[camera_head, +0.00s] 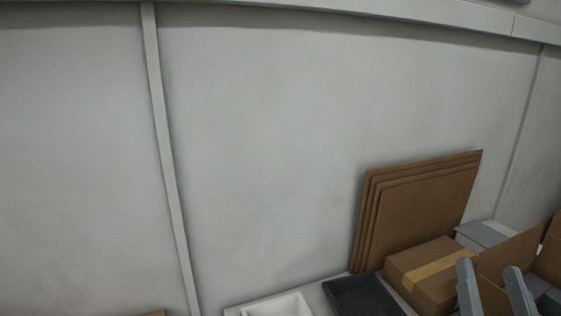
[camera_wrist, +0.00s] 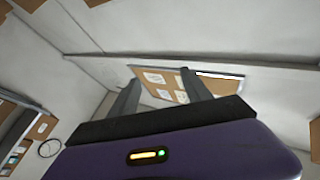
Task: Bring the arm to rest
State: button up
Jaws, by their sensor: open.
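My gripper (camera_head: 492,284) shows at the lower right of the head view, its two grey fingers pointing up and standing apart. Nothing is between the fingers. In the head view it is in front of an open cardboard box and a closed one. In the wrist view my gripper (camera_wrist: 158,92) is open and empty, with its fingers toward a wall and a cork board with papers (camera_wrist: 172,84). The rest of my arm is out of the head view.
A taped cardboard box (camera_head: 425,275), an open cardboard box (camera_head: 508,255), a black tray (camera_head: 362,297) and a white tray (camera_head: 276,306) sit along the wall at the lower right. Flat brown panels (camera_head: 415,212) lean on the wall (camera_head: 260,140). The space before the wall at the upper left looks clear.

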jog(key=s+a+f+n+g+y, duration=0.1)
jog(key=s+a+f+g+y, duration=0.1)
jog(key=s+f, duration=0.5)
jog(key=s+a+f+n+g+y, duration=0.2)
jog(key=s+f, duration=0.6)
jog(key=s, duration=0.4)
jog(key=s+a+f+n+g+y, duration=0.2)
jog(key=s+a+f, duration=0.3)
jog(key=s+f, duration=0.3)
jog(key=shift+s+a+g, duration=0.3)
jog(key=shift+s+g, duration=0.4)
jog(key=shift+s, duration=0.3)
